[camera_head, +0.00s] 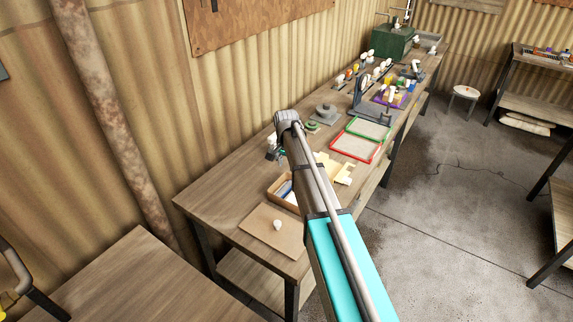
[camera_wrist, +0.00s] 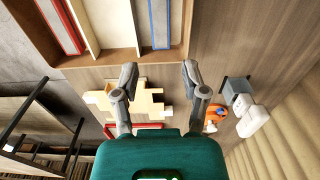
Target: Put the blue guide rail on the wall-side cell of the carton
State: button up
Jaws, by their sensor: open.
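The open brown carton (camera_wrist: 178,52) fills the top of the wrist view, with pale dividers making side-by-side cells. A slim blue guide rail (camera_wrist: 160,25) lies lengthwise in the right cell there, the side toward the corrugated wall. It also shows as a blue strip in the carton in the head view (camera_head: 285,188). A red-edged bar (camera_wrist: 62,24) lies in the left cell; the middle cell looks empty. My gripper (camera_wrist: 158,73) is open, with nothing between its fingers, and appears apart from the rail. In the head view my arm hides part of the carton and most of my gripper (camera_head: 274,153).
Cream blocks (camera_wrist: 140,98) sit on the bench beside the carton. An orange part (camera_wrist: 215,116) and a white block (camera_wrist: 252,121) stand toward the wall. A flat brown board (camera_head: 262,232) carries a small white piece. Red (camera_head: 343,155) and green trays (camera_head: 372,137) lie farther along.

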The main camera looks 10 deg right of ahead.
jog(key=s+n, duration=0.9)
jog(key=s, duration=1.9)
